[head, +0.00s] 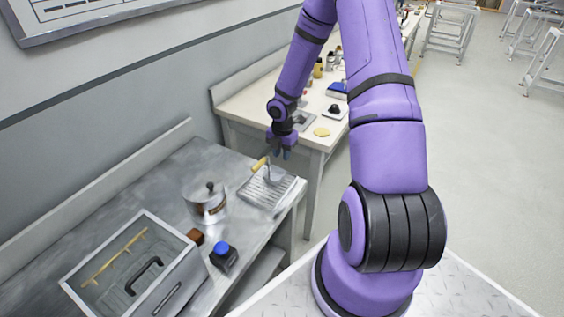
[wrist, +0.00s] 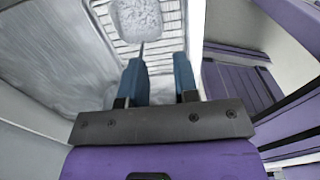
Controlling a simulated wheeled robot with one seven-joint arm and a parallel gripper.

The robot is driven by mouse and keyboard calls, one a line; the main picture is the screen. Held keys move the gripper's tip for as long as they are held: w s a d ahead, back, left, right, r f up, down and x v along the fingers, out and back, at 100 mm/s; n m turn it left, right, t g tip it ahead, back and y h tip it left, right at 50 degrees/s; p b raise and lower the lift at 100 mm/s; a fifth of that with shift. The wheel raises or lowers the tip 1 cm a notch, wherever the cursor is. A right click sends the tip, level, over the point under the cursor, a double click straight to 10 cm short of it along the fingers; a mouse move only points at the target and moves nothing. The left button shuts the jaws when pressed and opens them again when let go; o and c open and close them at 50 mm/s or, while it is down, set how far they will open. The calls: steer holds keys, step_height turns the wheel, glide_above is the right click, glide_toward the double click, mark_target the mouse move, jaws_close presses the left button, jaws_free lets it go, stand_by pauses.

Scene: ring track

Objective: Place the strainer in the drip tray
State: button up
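The strainer has a yellow handle (head: 259,164) and a round grey mesh bowl (head: 274,175). In the head view the bowl appears within the outline of the ridged metal drip tray (head: 282,192), with the handle tilted up to the left. In the wrist view the mesh bowl (wrist: 140,18) shows over the tray's slats (wrist: 165,62). My gripper (head: 279,154) is just above and behind the bowl. In the wrist view its two blue fingers (wrist: 160,62) stand apart with no object visible between them. A thin dark rod shows near the left fingertip. Whether the bowl rests fully on the tray is unclear.
A metal pot (head: 206,204), a blue-topped dark item (head: 222,255), a small brown block (head: 195,237) and a grey open box (head: 130,270) stand left and in front on the metal counter. A second table (head: 245,105) with small items lies behind.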

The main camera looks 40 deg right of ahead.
steer(key=s+a+r+m+t+h, duration=0.15)
steer(key=r+m, duration=0.25)
steer(key=r, duration=0.6)
steer(key=s+a+r+m+h, duration=0.1)
steer(key=s+a+r+m, duration=0.15)
steer(key=r, duration=0.65)
steer(key=s+a+r+m+h, duration=0.1)
steer(key=s+a+r+m, duration=0.2)
steer(key=r, duration=0.7)
steer(key=s+a+r+m+t+y, duration=0.1)
steer(key=s+a+r+m+t, duration=0.1)
steer(key=s+a+r+m, duration=0.3)
steer(key=s+a+r+m+t+y, duration=0.1)
steer(key=s+a+r+m, duration=0.5)
steer(key=s, duration=0.7)
steer(key=shift+s+a+r+m+t+y, duration=0.15)
steer(key=shift+s+r+m+t+y, duration=0.25)
steer(key=shift+r+m+y, duration=0.5)
steer(key=shift+r, duration=0.15)
